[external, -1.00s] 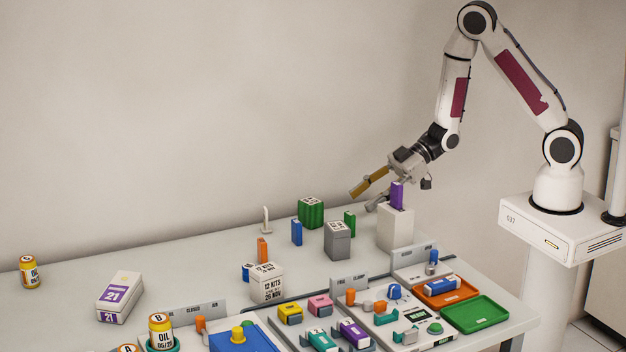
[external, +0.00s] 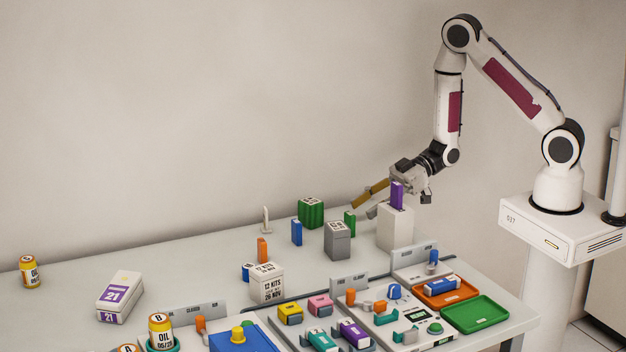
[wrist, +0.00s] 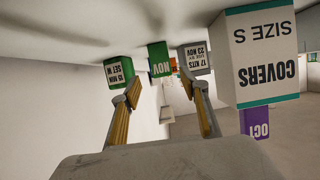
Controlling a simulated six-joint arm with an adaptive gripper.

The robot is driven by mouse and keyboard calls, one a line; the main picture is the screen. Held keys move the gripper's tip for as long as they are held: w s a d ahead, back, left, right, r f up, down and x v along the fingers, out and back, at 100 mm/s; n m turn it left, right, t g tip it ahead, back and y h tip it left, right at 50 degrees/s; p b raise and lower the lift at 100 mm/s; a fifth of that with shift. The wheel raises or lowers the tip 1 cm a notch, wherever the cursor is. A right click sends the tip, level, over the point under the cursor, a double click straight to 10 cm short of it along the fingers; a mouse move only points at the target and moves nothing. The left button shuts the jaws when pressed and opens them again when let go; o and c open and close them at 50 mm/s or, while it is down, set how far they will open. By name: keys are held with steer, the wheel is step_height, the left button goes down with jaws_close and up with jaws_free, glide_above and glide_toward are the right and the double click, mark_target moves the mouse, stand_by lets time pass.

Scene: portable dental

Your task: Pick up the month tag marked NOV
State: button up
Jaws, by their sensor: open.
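The month tag marked NOV is a small upright green block (wrist: 160,60); its lettering appears upside down in the wrist view.
The white COVERS box (wrist: 265,55) stands close on the right in the wrist view, with a purple tag (external: 397,196) on top. The green box (external: 311,213) and grey box (external: 338,242) flank the NOV tag. A blue tag (external: 296,232) stands nearby.

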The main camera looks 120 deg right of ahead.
mark_target(348, 220)
steer(key=shift+x, duration=0.85)
steer(key=shift+a+f, duration=0.1)
steer(key=shift+x, duration=2.55)
steer(key=shift+a+f, duration=0.1)
steer(key=c, duration=1.1)
